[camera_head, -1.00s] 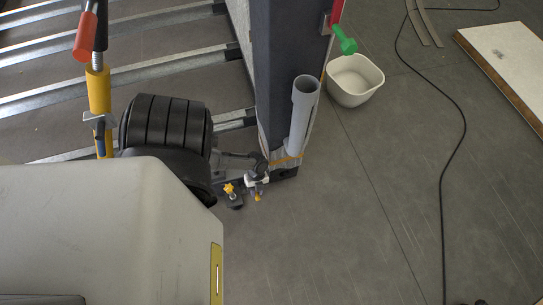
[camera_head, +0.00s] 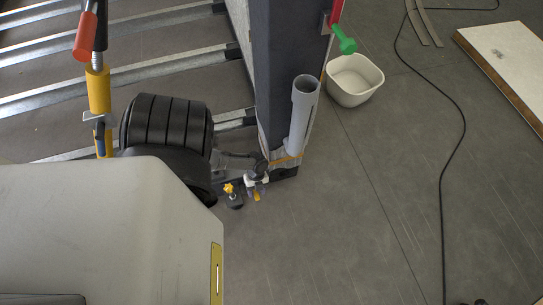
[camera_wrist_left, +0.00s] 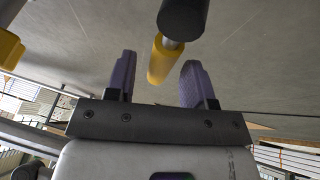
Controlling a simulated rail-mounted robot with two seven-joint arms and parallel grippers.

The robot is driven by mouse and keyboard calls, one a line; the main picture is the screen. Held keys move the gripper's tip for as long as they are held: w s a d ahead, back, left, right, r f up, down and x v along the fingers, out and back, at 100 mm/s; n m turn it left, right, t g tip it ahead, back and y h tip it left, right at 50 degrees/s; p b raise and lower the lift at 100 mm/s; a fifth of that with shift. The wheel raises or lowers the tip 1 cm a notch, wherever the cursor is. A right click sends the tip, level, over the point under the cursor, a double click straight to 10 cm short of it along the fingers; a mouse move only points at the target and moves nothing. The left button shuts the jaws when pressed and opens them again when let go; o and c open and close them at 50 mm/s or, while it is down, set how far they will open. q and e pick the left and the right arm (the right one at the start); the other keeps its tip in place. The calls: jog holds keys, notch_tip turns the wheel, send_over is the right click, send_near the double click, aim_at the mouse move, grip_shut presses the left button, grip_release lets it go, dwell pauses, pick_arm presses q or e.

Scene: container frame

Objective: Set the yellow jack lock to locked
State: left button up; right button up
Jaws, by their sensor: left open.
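My left gripper (camera_head: 256,190) is small in the head view, low beside the foot of a dark upright post. Its two purple fingers are open, with a gap between them in the left wrist view (camera_wrist_left: 160,85). A yellow cylinder (camera_wrist_left: 159,62) with a grey shaft and black end shows beyond that gap. I cannot tell whether it touches a finger. Small yellow parts show by the gripper in the head view: a knob (camera_head: 229,188) over a dark foot, and a piece (camera_head: 256,197) at the fingers. I cannot tell the lock's setting. My right gripper is not in view.
The dark post (camera_head: 285,70) stands behind my left gripper with a grey tube (camera_head: 303,110) against it. A white bowl (camera_head: 354,80) and a green-handled tool (camera_head: 344,40) are farther right. A yellow tube (camera_head: 98,90) with a red grip stands left. The floor at right is mostly clear.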

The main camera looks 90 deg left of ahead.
pick_arm(q)
jog(key=p+v, duration=0.7)
jog(key=v, duration=0.6)
jog(key=shift+a+r, duration=0.15)
jog(key=shift+r, duration=0.25)
